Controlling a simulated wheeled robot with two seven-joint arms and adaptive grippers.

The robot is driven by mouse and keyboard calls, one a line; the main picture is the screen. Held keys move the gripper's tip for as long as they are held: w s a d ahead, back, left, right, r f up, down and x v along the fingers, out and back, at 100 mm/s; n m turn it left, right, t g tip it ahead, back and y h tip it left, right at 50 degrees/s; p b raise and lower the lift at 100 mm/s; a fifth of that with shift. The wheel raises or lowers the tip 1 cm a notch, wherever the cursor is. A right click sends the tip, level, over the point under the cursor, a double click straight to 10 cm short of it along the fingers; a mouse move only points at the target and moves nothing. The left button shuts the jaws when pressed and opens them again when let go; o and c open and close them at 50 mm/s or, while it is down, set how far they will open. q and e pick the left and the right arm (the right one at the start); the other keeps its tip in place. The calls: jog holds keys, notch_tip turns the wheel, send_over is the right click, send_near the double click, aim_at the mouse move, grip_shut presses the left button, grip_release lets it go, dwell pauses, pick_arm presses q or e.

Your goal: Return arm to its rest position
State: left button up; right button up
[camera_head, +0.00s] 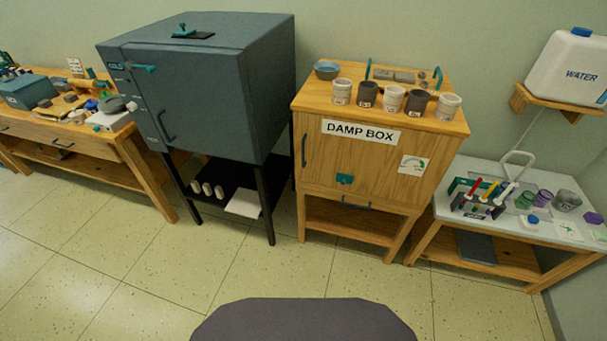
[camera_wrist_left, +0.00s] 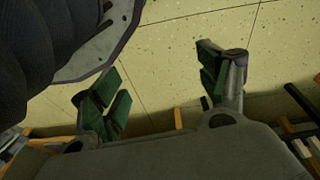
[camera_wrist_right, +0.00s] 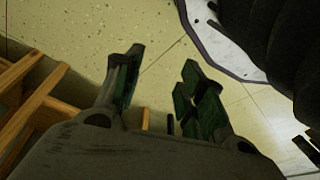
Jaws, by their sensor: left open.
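Neither of my arms shows in the head view. In the left wrist view my left gripper (camera_wrist_left: 159,78) has its two green-padded fingers spread apart, with only floor between them. In the right wrist view my right gripper (camera_wrist_right: 162,72) also has its fingers apart, with nothing between them but floor. Both grippers are empty and touch nothing that I can see. A dark rounded part of my own body shows at the bottom of the head view.
A wooden damp box (camera_head: 315,155) with several cups on top stands ahead. A blue-grey kiln (camera_head: 215,95) stands left of it, and a wooden workbench (camera_head: 146,168) is at far left. A low table (camera_head: 463,222) is at right. The tiled floor (camera_head: 140,290) before me is clear.

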pick_arm(q)
jog(key=s+a+r+p, duration=0.1)
jog(key=s+a+p, duration=0.2)
jog(key=s+p, duration=0.6)
jog(key=s+a+r+g+y+p, duration=0.1)
jog(key=s+a+p, duration=0.2)
jog(key=s+p, duration=0.6)
jog(key=shift+s+a+r, duration=0.35)
jog(key=shift+s+a, duration=0.05)
pick_arm(e)
jog(key=s+d+r, duration=0.1)
jog(key=s+d, duration=0.2)
jog(key=s, duration=0.6)
jog(key=s+d+r+g+h, duration=0.1)
jog(key=s+d, duration=0.2)
jog(key=s, duration=0.6)
jog(key=shift+s+d+r, duration=0.35)
jog(key=shift+s+d, duration=0.05)
pick_arm(q)
jog(key=shift+f, duration=0.2)
pick_arm(e)
jog(key=shift+f, duration=0.2)
